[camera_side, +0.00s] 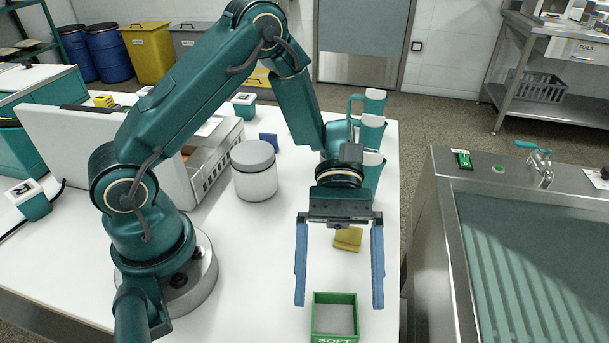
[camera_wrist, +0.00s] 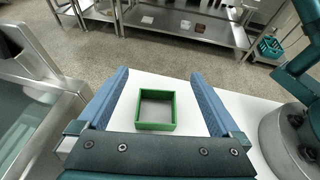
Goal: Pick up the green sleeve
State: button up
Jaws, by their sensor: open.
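The green sleeve (camera_side: 335,299) is a square, open frame on the white table, with white lettering on its front face. In the wrist view the green sleeve (camera_wrist: 174,112) lies between the two fingers, and the table top shows through its middle. My gripper (camera_side: 340,304) has long blue fingers, spread wide and empty. It points down over the table, and its fingertips appear on either side of the sleeve. My gripper also shows in the wrist view (camera_wrist: 160,75). How high the fingertips are above the table is hard to tell.
A yellow block (camera_side: 348,239) lies behind the sleeve, under my gripper. Teal-and-white jugs (camera_side: 371,132) stand farther back, and a white jar with a grey lid (camera_side: 254,172) stands to the left. A metal sink (camera_side: 530,240) is at the right, beyond the table's edge.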

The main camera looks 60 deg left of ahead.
aim_at(335, 336)
jog(key=shift+f, duration=1.9)
notch_tip(335, 336, down, 2)
jog(key=shift+f, duration=0.15)
jog(key=shift+x, duration=1.5)
jog(key=shift+c, duration=0.3)
jog(key=c, duration=1.1)
